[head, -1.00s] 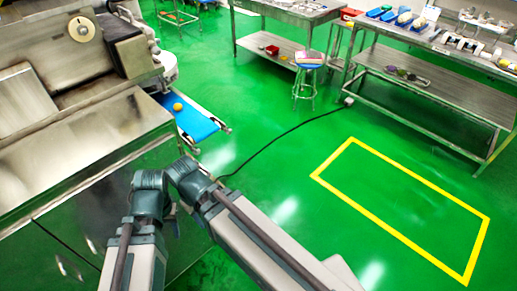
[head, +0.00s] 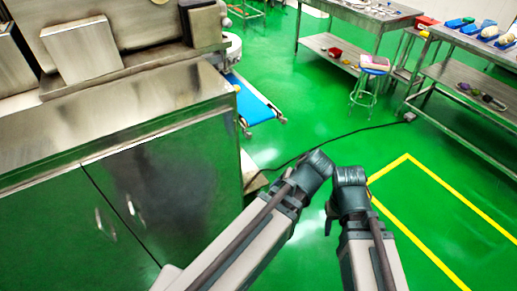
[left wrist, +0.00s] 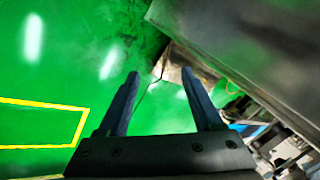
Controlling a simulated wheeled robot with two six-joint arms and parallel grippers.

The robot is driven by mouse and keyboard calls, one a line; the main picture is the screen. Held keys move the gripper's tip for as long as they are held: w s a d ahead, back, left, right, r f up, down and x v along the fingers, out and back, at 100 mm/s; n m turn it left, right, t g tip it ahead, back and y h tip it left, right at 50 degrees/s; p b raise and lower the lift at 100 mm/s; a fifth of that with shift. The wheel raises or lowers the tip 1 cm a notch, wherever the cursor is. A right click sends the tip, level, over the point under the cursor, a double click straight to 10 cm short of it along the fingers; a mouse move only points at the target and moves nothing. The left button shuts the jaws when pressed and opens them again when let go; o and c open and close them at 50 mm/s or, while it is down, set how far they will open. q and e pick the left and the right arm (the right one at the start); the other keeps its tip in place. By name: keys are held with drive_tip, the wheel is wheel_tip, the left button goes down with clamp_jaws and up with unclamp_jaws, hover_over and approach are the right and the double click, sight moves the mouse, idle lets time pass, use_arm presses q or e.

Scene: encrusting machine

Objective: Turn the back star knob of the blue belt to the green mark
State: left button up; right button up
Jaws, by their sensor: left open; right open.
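The blue belt (head: 254,102) sticks out from the right side of the steel machine in the head view. Small fittings show at its outer end, but I cannot make out the back star knob or a green mark. A bit of blue at the machine also shows in the left wrist view (left wrist: 240,127). My left gripper (left wrist: 160,73) is open and empty, with its fingers apart above the floor beside a steel cabinet. My right gripper (head: 329,215) is mostly hidden behind its arm, well short of the belt and apart from it.
The steel machine cabinet (head: 150,175) fills the left. A blue-topped stool (head: 374,64) and steel tables stand at the back right. A black cable (head: 330,141) crosses the green floor. A yellow floor outline (head: 388,168) lies right.

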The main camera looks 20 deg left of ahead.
use_arm(q)
drive_tip(key=w+a+f+n+t+y+b, duration=0.2)
drive_tip(key=w+a+n+t+y+b, duration=0.2)
drive_tip(key=w+b, duration=0.3)
drive_tip(key=w+a+f+n+t+y+b, duration=0.2)
drive_tip(key=w+a+n+t+y+b, duration=0.2)
drive_tip(key=b, duration=1)
drive_tip(key=w+a+n+y, duration=0.1)
drive_tip(key=w, duration=0.2)
drive_tip(key=shift+w+a+f+t+y+b, duration=0.25)
drive_tip(key=shift+w+f+t+y+b, duration=0.05)
drive_tip(key=shift+w+f, duration=0.1)
use_arm(e)
wheel_tip(320, 180, down, 25)
drive_tip(key=shift+r, duration=0.15)
drive_tip(key=shift+w, duration=0.1)
